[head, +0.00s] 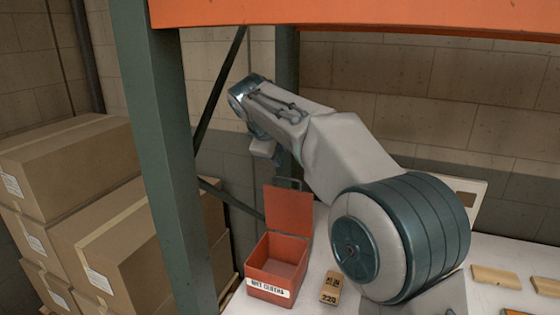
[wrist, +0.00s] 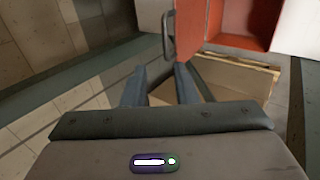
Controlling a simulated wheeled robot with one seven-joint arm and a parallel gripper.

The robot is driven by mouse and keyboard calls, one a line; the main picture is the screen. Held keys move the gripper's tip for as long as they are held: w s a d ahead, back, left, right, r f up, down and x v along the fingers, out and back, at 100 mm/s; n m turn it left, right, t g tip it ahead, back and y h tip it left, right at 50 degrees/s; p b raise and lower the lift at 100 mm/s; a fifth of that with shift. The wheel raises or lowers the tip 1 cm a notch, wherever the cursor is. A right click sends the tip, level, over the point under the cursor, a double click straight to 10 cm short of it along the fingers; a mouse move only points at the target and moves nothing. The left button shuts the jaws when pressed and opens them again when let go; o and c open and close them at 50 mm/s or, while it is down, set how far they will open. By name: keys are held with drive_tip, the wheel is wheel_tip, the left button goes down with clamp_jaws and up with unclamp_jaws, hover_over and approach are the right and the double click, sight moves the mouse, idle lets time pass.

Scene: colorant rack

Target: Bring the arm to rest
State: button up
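My arm reaches from the right of the head view up and left, bent, its end high beside the rack post. My gripper (wrist: 160,78) shows two dark fingers standing apart in the wrist view, with nothing seen between them. In the head view the gripper (head: 268,150) hangs above and slightly left of the red bin, partly blurred into the dark wall. The red bin (head: 258,274) stands on the white shelf with its lid (head: 289,209) raised; it looks empty. In the wrist view the bin (wrist: 235,18) is at the top right, apart from the fingers.
A green rack post (head: 165,160) and an orange beam (head: 350,14) frame the shelf. A small tan block (head: 331,287) marked 220 sits right of the bin. Other tan blocks (head: 496,277) lie far right. Cardboard boxes (head: 70,165) are stacked left, outside the post.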

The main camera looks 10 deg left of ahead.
drive_tip(key=s+d+f+m+g+b, duration=0.1)
drive_tip(key=s+d+f+m, duration=0.25)
drive_tip(key=s+d, duration=0.5)
drive_tip(key=s+d+f+m+g+b, duration=0.1)
drive_tip(key=s+d+f+m, duration=0.25)
drive_tip(key=s+d, duration=0.5)
drive_tip(key=s+d+f+m+y, duration=0.1)
drive_tip(key=s+d+f+m, duration=0.3)
drive_tip(key=s+f, duration=0.2)
drive_tip(key=s+d+f+m+g+b, duration=0.1)
drive_tip(key=s+d+f+m, duration=0.3)
drive_tip(key=s, duration=0.6)
wheel_tip(320, 180, down, 3)
drive_tip(key=shift+s+d+r+g+y, duration=0.15)
drive_tip(key=shift+s+d+g+y, duration=0.2)
drive_tip(key=shift+d, duration=0.2)
